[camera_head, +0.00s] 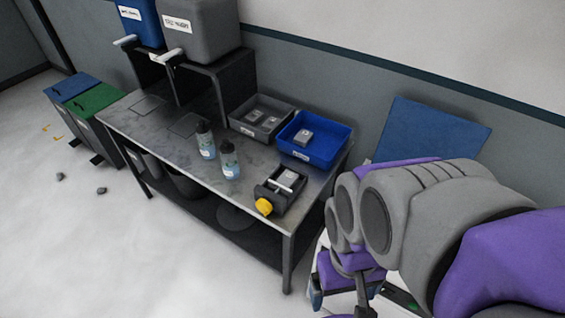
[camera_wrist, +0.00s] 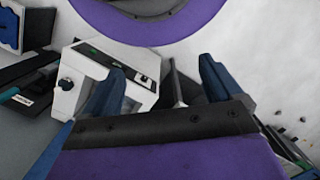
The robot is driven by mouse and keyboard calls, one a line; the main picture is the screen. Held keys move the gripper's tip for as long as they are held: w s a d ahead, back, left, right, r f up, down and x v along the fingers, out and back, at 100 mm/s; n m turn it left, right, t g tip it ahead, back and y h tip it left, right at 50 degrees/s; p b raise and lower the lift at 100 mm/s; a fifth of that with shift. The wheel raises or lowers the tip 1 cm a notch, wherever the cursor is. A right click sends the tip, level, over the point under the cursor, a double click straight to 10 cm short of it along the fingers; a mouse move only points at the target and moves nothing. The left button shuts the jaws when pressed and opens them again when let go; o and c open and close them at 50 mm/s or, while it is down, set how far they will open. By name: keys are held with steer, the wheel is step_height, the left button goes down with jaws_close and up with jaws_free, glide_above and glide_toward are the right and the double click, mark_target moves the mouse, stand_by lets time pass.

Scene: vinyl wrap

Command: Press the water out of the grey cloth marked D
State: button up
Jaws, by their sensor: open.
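A dark press-like device (camera_head: 268,197) with a yellow knob stands at the near right end of the metal table. A pale grey piece (camera_head: 289,178) lies in it; I cannot tell whether it is a cloth. Small grey folded pieces with white labels lie in the blue tray (camera_head: 325,151) and the grey tray (camera_head: 243,127). The letters are too small to read, so I cannot tell which is D. My gripper (camera_head: 345,294) is right of the table, apart from the device. In the wrist view my gripper (camera_wrist: 160,92) has its blue fingers spread, with nothing between them.
Two clear bottles (camera_head: 206,142) stand mid-table. A blue tank and a grey tank (camera_head: 200,30) with spouts sit on a black stand at the back. Lidded bins (camera_head: 95,100) stand left. A white machine (camera_wrist: 105,80) shows beyond my fingers. The floor at front left is mostly clear.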

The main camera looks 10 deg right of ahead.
mark_target(262, 210)
steer(key=shift+d, duration=0.1)
stand_by(0.4)
steer(key=w+d+f+n+g+h, duration=0.1)
steer(key=w+d+f+n+h, duration=0.1)
steer(key=w+d+n+h, duration=0.3)
steer(key=w+d+f+g+h, duration=0.1)
steer(key=w+f+g+h, duration=0.1)
steer(key=w, duration=0.5)
steer(key=w+a+f+n+t+h+b, duration=0.1)
steer(key=w+a+f+n+t+h, duration=0.1)
steer(key=w+a+f+n+h, duration=0.3)
steer(key=w+a+f+n+t+h+b, duration=0.1)
steer(key=w+n+t+h, duration=0.1)
steer(key=w, duration=0.6)
steer(key=w+a+f+n+t+h, duration=0.2)
steer(key=w+a+f+n+t, duration=0.45)
steer(key=a+f, duration=0.4)
steer(key=s+a+f+n+t+y, duration=0.4)
steer(key=a+f+n+t, duration=0.45)
steer(key=a+f, duration=0.55)
steer(key=shift+n+g, duration=0.3)
steer(key=shift+g, duration=0.1)
steer(key=b+x, duration=0.4)
steer(key=x, duration=1.4)
steer(key=shift+s+d+r, duration=0.1)
steer(key=shift+s+r, duration=0.05)
